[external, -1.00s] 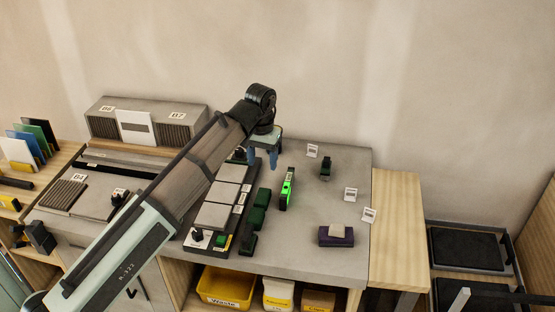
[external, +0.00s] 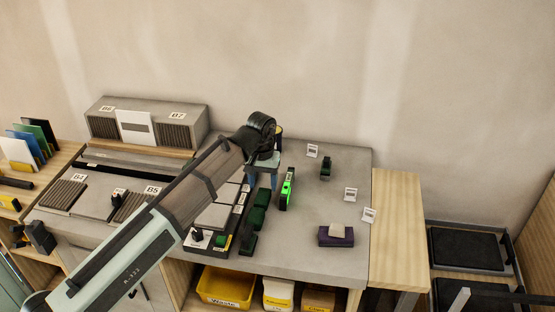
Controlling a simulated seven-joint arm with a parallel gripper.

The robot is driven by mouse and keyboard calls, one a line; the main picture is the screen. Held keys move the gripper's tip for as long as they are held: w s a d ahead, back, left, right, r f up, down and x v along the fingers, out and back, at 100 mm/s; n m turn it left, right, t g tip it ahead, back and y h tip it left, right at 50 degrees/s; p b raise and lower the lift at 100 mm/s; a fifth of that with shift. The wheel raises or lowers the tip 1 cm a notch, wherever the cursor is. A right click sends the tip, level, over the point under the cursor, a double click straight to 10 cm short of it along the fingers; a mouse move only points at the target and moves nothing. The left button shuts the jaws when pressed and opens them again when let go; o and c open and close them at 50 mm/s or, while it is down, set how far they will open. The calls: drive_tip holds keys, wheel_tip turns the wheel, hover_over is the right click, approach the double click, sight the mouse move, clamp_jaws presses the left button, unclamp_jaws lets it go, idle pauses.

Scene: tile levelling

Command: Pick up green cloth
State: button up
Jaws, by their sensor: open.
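My gripper (external: 262,181) hangs at the end of my arm, blue fingers pointing down and apart, with nothing visible between them. It is over the worktable, by the right side of the pale tiles. No green thing here is clearly a cloth. Dark green pieces stand in a row just in front of the gripper: one piece (external: 258,214) and a nearer one (external: 249,243). A small dark green item (external: 325,169) lies farther right. A bright green level-like tool (external: 287,189) lies just right of the gripper. My arm hides part of the tiles.
A purple block (external: 336,240) with a pale top sits at the table's front right. Small white label cards (external: 350,194) stand nearby. A grey slotted rack (external: 179,127) is at the back left. The right part of the grey table (external: 310,250) has free room.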

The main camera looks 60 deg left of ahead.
sight(263, 196)
drive_tip(key=shift+s+d+f, duration=0.1)
drive_tip(key=shift+s+f, duration=0.05)
drive_tip(key=shift+f, duration=1.2)
drive_tip(key=shift+s+d+f, duration=0.1)
drive_tip(key=shift+f, duration=1.2)
drive_tip(key=shift+c, duration=0.2)
drive_tip(key=c, duration=0.7)
drive_tip(key=shift+r, duration=0.15)
